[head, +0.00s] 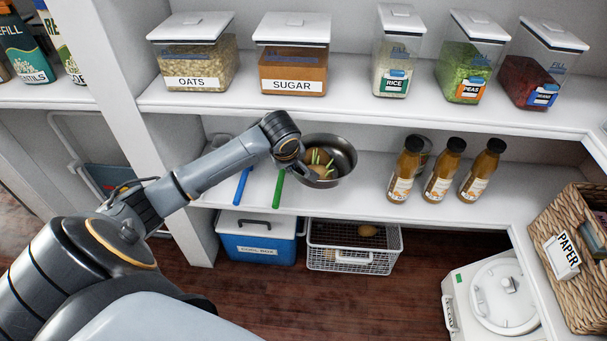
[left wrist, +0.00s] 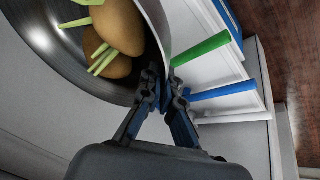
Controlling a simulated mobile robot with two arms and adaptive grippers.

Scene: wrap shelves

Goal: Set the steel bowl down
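The steel bowl (head: 343,147) is over the middle shelf, holding brown potatoes with pale green sprouts. It also fills the upper left of the left wrist view (left wrist: 62,52), where the potatoes (left wrist: 118,25) show. My left gripper (head: 298,165) is at the bowl's left rim. In the left wrist view its fingers (left wrist: 166,88) straddle the rim, one inside and one outside, and look closed on it. The bowl looks about level. I cannot tell whether its base touches the shelf. My right gripper is not in view.
Green (head: 279,188) and blue (head: 243,186) handles lie left of the bowl at the shelf (head: 345,203) edge. Several sauce bottles (head: 441,172) stand to the right, with free shelf between. Oats (head: 193,60) and sugar (head: 291,60) containers stand on the shelf above. A wire basket (head: 352,250) is below.

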